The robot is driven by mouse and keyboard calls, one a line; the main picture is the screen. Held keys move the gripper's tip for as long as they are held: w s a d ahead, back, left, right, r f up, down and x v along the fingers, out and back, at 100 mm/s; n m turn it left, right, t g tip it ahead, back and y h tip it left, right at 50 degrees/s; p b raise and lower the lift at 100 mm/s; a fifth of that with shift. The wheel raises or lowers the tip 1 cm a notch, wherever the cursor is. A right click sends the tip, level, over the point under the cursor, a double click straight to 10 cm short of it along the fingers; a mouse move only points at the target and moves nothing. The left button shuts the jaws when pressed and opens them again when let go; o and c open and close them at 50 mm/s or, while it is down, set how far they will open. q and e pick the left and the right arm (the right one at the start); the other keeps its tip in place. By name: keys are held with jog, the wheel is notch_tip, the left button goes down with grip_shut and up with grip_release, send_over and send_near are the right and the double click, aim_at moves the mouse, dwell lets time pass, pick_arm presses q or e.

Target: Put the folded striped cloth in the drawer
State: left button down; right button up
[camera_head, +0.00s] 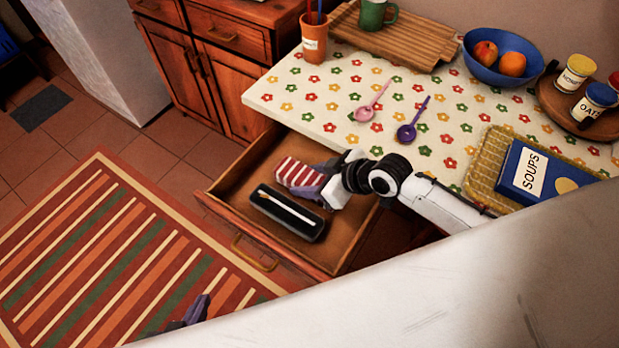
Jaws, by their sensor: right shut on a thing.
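The folded red-and-white striped cloth (296,171) is inside the open wooden drawer (238,183), toward its back. My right gripper (318,182) reaches in from the right and is shut on the cloth's right end. Whether the cloth rests on the drawer floor I cannot tell. My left gripper (197,311) shows only in part at the bottom, over the striped rug and well apart from the drawer. My own white body hides the rest of it, so its opening is unclear.
A black case (289,223) with a brush in it lies in the drawer beside the cloth. On the flowered counter (330,103) above are a pink spoon (371,103), a purple spoon (411,122), a blue fruit bowl (478,68) and a soups box (540,170).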

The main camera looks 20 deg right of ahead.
jog(key=shift+f, duration=0.1)
jog(key=o, duration=1.1)
jog(key=p+v, duration=0.1)
jog(key=v, duration=1.1)
jog(key=shift+p, duration=0.4)
